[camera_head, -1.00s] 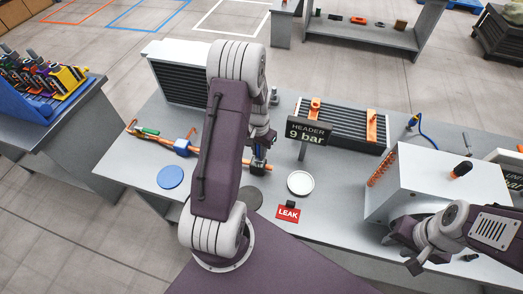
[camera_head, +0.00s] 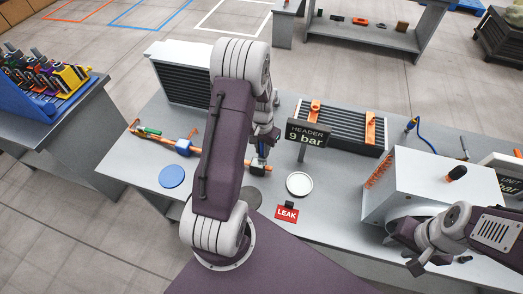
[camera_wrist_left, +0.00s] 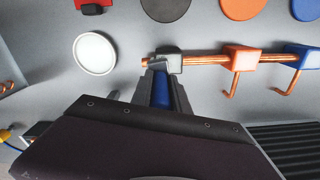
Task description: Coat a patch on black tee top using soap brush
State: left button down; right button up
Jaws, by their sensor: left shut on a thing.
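The black tee (camera_wrist_left: 170,60) is a dark block at the end of a copper pipe in the left wrist view. In the head view the black tee (camera_head: 257,170) lies partly behind my left arm. My left gripper (camera_wrist_left: 163,88) is shut on a blue-handled tool, the soap brush (camera_wrist_left: 162,92), between its fingers. The brush's far end points at the near side of the tee; I cannot tell whether it touches. In the head view my left gripper (camera_head: 262,150) is just above the tee. My right gripper (camera_head: 416,268) is low at the right; its fingers are unclear.
An orange tee (camera_wrist_left: 240,58) and a blue tee (camera_wrist_left: 302,55) sit farther along the pipe. A white disc (camera_head: 299,184), a red LEAK sign (camera_head: 287,213) and the HEADER 9 bar sign (camera_head: 311,134) stand nearby. A pale box (camera_head: 435,185) stands at right.

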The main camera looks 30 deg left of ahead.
pick_arm(q)
notch_tip(320, 180, up, 2)
jog(key=shift+r+p, duration=0.1)
jog(key=shift+p, duration=0.55)
notch_tip(320, 180, up, 2)
jog(key=shift+d+r+p, duration=0.1)
jog(key=shift+d+p, duration=0.05)
jog(key=shift+p, duration=0.8)
jog(key=shift+r+p, duration=0.3)
jog(key=shift+r, duration=0.15)
